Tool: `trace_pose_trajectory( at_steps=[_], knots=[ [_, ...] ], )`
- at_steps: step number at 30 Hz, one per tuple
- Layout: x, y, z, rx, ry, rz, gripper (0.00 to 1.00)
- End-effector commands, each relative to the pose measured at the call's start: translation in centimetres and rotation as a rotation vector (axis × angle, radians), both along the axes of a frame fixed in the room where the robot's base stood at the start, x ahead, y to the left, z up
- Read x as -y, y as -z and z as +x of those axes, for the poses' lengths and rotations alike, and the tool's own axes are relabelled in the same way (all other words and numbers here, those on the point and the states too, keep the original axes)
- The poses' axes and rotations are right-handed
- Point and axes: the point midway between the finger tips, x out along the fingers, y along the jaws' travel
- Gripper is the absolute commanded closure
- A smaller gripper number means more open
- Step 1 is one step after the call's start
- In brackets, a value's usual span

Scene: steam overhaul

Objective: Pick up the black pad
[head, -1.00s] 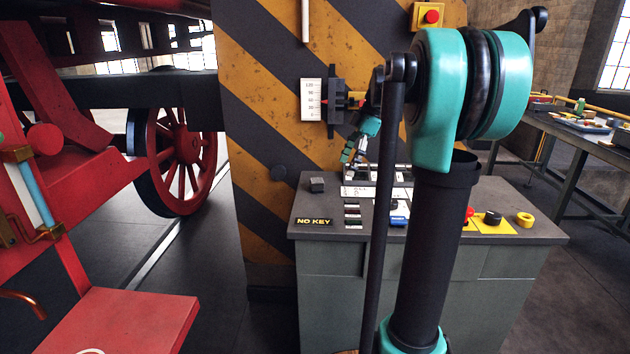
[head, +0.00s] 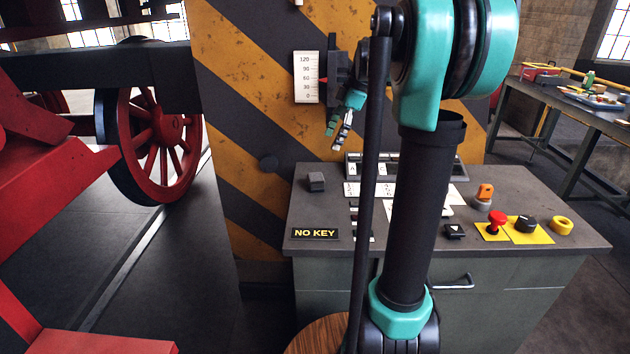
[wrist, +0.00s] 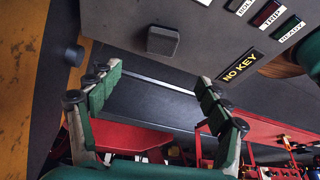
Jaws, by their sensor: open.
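The black pad (head: 316,181) is a small dark block lying on the console top near its back left corner. It also shows in the wrist view (wrist: 162,40), at the top, beyond my fingertips. My gripper (head: 338,127) hangs above the back of the console, a little right of the pad and higher than it. In the wrist view my gripper (wrist: 158,84) has its two green-padded fingers wide apart with nothing between them. The pad is apart from both fingers.
A striped pillar with a gauge (head: 307,77) stands behind the console. The console (head: 550,238) carries a NO KEY label (head: 315,233), a red button (head: 497,218), a black knob (head: 525,224) and a yellow ring (head: 562,225). A red wheel (head: 160,145) is at left.

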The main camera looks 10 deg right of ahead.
Motion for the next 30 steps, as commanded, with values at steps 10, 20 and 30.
trace_pose_trajectory(
  at_steps=[10,20,30],
  knots=[
    [-2.6,6.4,0.1,0.000,-0.001,0.000,0.22],
    [-3.6,9.0,0.1,0.000,0.000,0.000,0.22],
    [-5.1,13.1,0.0,0.000,0.000,0.000,0.22]
  ],
)
